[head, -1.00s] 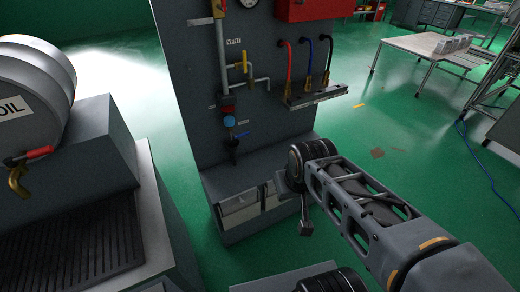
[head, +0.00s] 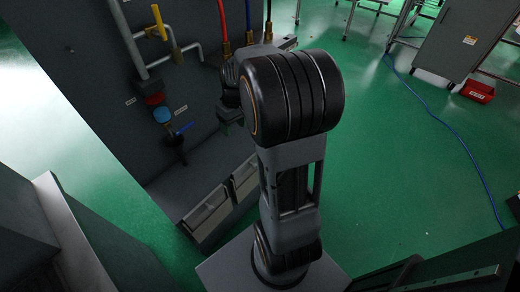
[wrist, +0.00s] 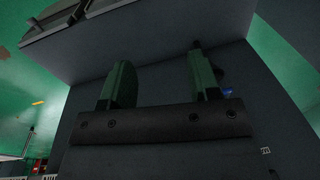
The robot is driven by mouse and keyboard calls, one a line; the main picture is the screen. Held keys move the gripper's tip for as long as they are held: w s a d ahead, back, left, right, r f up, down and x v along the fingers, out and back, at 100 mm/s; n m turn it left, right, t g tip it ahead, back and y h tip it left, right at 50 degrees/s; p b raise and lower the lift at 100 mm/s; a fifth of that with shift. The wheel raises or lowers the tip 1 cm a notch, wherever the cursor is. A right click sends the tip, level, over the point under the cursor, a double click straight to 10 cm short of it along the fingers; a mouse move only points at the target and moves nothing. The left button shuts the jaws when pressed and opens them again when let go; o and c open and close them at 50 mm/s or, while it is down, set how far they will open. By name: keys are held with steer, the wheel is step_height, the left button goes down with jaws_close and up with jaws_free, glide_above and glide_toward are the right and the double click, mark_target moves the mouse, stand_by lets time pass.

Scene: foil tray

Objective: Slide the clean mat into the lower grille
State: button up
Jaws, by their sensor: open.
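My gripper (wrist: 158,60) is open in the wrist view, its two greenish fingers well apart with nothing seen between them. A flat dark grey surface lies beyond them. In the head view my gripper (head: 229,122) shows only partly behind my thick black arm joint, in front of the grey panel. Two pale framed inserts, a left one (head: 207,216) and a right one (head: 245,180), sit in the low base of that panel. I cannot tell whether either is the lower grille. I cannot make out the clean mat in either view.
The grey panel (head: 75,75) carries pipes, a yellow-handled valve (head: 155,22) and a blue-handled valve (head: 183,129). Red and blue hoses hang above my gripper. A grey block edge (head: 70,235) stands at lower left. Green floor (head: 400,190) is open at right, crossed by a blue cable.

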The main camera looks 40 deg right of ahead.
steer(key=g+y+b, duration=0.1)
steer(key=y+b, duration=0.1)
steer(key=b, duration=0.4)
glide_toward(254, 165)
steer(key=shift+n, duration=0.5)
steer(key=b+x, duration=0.1)
steer(key=x, duration=0.4)
steer(key=b+x, duration=0.1)
steer(key=x, duration=0.4)
steer(key=shift+w+d+f, duration=0.1)
steer(key=shift+f, duration=0.35)
jaws_close()
steer(key=shift+r, duration=0.2)
step_height(254, 165, up, 25)
steer(key=p, duration=1.6)
steer(key=shift+f, duration=0.1)
